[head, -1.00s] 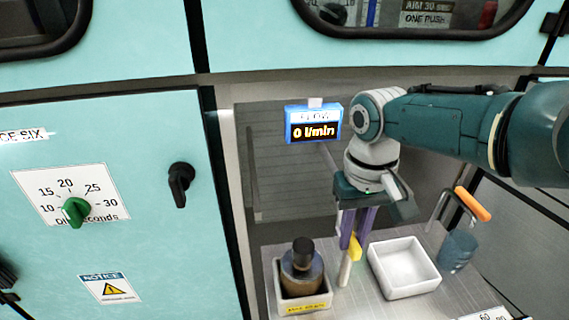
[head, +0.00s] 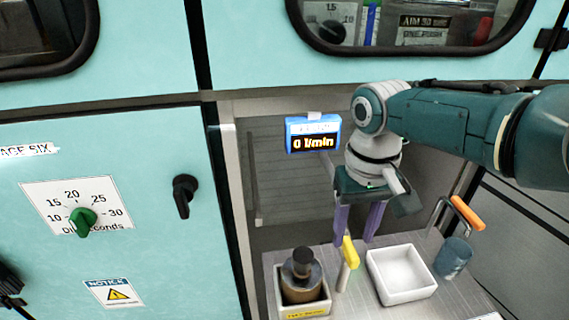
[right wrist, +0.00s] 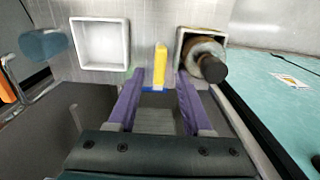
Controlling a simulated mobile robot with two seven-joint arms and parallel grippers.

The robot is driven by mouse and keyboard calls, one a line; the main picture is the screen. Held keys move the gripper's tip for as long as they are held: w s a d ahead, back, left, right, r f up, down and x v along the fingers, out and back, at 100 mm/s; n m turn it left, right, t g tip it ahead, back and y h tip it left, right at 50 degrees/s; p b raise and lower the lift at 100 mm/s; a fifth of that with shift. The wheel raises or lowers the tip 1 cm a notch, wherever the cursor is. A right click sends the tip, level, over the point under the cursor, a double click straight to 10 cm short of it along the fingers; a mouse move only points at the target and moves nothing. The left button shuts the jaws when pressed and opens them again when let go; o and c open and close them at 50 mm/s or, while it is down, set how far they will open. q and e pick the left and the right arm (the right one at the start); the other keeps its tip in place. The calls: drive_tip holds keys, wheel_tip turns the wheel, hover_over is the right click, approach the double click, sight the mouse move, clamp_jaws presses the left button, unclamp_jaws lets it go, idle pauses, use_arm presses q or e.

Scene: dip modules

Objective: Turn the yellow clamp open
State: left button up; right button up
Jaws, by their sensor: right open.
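The yellow clamp (head: 349,252) is a small bar on top of a pale upright post, between the dark flask holder and the white tray. My right gripper (head: 355,241) points down at it with its purple fingers spread apart. In the right wrist view the clamp (right wrist: 161,62) stands upright in the picture, between and just beyond the open fingertips (right wrist: 160,75), with a blue piece at its lower end. No contact between fingers and clamp is clear. The blue display (head: 314,136) reads 0 l/min. My left gripper is not in view.
A dark-capped metal vessel (head: 301,272) sits in a pale box left of the clamp. An empty white tray (head: 402,272) is to its right, then a blue cup (head: 453,257) and an orange handle (head: 468,212). A teal cabinet door (head: 150,190) stands at left.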

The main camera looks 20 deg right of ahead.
wheel_tip(320, 180, up, 6)
drive_tip(key=shift+f+p, duration=0.2)
drive_tip(key=shift+p, duration=0.95)
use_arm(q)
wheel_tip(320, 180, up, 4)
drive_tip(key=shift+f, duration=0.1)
use_arm(e)
drive_tip(key=shift+r, duration=0.5)
